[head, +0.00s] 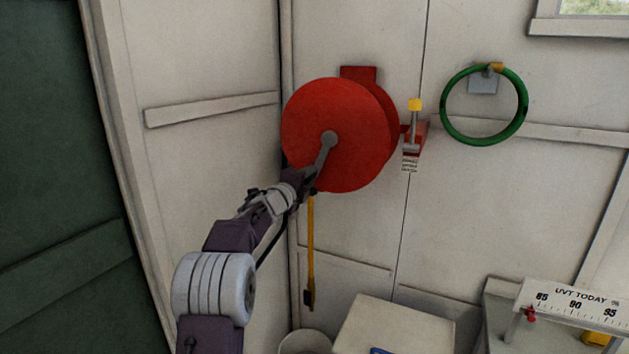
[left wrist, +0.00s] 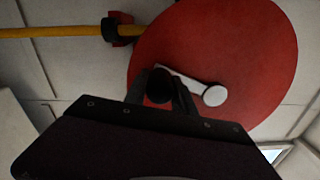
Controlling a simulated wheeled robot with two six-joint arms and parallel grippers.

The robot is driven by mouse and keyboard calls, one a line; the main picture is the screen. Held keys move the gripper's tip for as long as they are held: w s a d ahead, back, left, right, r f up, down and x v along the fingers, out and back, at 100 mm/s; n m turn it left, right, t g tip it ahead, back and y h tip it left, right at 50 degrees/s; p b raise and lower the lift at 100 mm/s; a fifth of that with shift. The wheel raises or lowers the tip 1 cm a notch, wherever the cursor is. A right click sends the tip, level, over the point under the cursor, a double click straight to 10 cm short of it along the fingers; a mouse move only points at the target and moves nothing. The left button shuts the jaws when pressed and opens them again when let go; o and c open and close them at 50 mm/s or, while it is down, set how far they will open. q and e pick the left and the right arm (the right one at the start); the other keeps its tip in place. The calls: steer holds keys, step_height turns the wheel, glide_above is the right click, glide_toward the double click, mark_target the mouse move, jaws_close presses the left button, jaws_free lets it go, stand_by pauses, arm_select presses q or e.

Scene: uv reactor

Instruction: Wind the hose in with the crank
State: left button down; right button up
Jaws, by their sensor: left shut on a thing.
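A red hose reel (head: 335,150) is mounted on the white wall in the head view. Its grey crank (head: 327,150) runs from the hub down and slightly left. My left gripper (head: 309,185) is at the crank's lower end, shut on its handle. In the left wrist view the dark round handle (left wrist: 159,86) sits between the fingers, and the crank arm (left wrist: 195,85) leads right to the hub. The yellow hose (head: 310,240) hangs below the reel, with a dark nozzle (head: 308,298) at its lower end. My right gripper is not in view.
A red bracket with a yellow-topped lever (head: 414,106) is right of the reel. A green hose ring (head: 444,112) hangs farther right. Below are a pale box (head: 395,325), a round bin (head: 305,342) and a gauge marked "UVT TODAY" (head: 570,305).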

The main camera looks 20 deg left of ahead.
arm_select(q)
steer(key=shift+a+r, duration=0.35)
steer(key=shift+r, duration=0.05)
steer(key=shift+r+m, duration=0.1)
steer(key=shift+m, duration=0.2)
steer(key=c, duration=1.1)
jaws_free()
steer(key=shift+o, duration=0.2)
steer(key=shift+w+f, duration=0.25)
steer(key=shift+f, duration=0.05)
steer(key=s+b, duration=0.3)
steer(key=s, duration=0.6)
steer(key=shift+a, duration=0.15)
